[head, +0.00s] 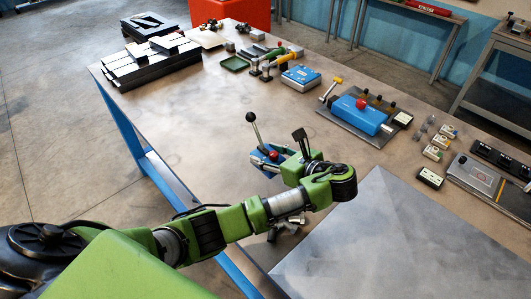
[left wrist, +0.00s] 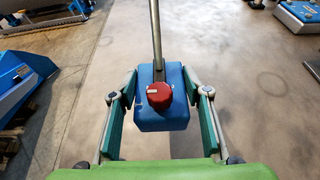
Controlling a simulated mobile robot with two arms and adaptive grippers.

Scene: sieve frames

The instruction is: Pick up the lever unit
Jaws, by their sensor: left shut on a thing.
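The lever unit is a blue block (head: 259,158) with a red knob and a thin metal lever that ends in a black ball (head: 250,117). It is near the left edge of the table in the head view. My left gripper (head: 273,163) is shut on it. In the left wrist view the blue block (left wrist: 175,113) sits between the two green-padded fingers of the left gripper (left wrist: 160,115), with the red knob (left wrist: 159,96) facing the camera and the lever pointing up the picture. I cannot tell whether the block touches the table. My right gripper is not in view.
A blue unit with a red knob (head: 360,116) stands on a dark plate at the back right. A blue-white box (head: 300,78), black-and-white stacked blocks (head: 150,66) and small boxes (head: 432,153) stand around the table. A bare grey plate (head: 390,240) lies at the front right. The table's middle is clear.

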